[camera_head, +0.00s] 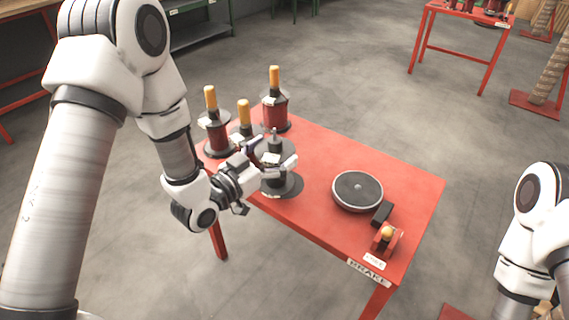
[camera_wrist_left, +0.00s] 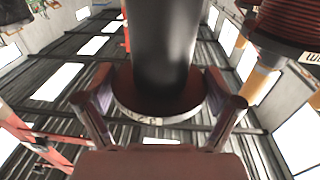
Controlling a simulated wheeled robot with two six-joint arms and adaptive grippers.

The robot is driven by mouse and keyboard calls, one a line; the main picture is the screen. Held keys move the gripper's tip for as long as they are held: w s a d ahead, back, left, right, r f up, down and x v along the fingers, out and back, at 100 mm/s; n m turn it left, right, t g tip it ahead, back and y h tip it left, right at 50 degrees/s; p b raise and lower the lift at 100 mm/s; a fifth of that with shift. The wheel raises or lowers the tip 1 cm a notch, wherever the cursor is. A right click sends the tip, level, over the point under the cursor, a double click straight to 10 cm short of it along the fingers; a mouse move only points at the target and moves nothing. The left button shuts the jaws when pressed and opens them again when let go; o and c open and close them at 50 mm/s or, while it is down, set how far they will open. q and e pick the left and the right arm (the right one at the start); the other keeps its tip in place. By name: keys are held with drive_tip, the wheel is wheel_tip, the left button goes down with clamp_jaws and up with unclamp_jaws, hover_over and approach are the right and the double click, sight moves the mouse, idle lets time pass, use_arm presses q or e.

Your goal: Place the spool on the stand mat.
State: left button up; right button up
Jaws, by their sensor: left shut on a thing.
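A dark grey spool (camera_head: 282,184) with a wide round lower flange is upright at the table's left front edge. My left gripper (camera_head: 276,156) is shut on its upper part, and its fingers hide some of it. In the left wrist view the fingers lie on both sides of the spool's dark core (camera_wrist_left: 165,50), against a labelled flange. I cannot tell whether the spool touches the table. My right gripper is out of frame.
The red table (camera_head: 315,215) also holds several dark red coils with yellow tops, such as one at the back (camera_head: 275,112), close to my left gripper. A small red stand with a yellow knob (camera_head: 387,233) and a black block (camera_head: 382,213) are near the disc.

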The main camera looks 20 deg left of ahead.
sight(283, 154)
use_arm(q)
drive_tip(key=w, duration=0.4)
drive_tip(key=shift+w+d+f, duration=0.1)
drive_tip(key=shift+d+f, duration=0.15)
drive_tip(key=shift+d, duration=0.15)
wheel_tip(283, 154, down, 3)
drive_tip(key=shift+f+b, duration=0.1)
drive_tip(key=shift+b, duration=0.7)
drive_tip(key=shift+w+f, duration=0.1)
drive_tip(key=shift+f, duration=0.15)
drive_tip(key=shift+r, duration=0.1)
drive_tip(key=o, duration=0.9)
drive_tip(key=shift+c, duration=0.2)
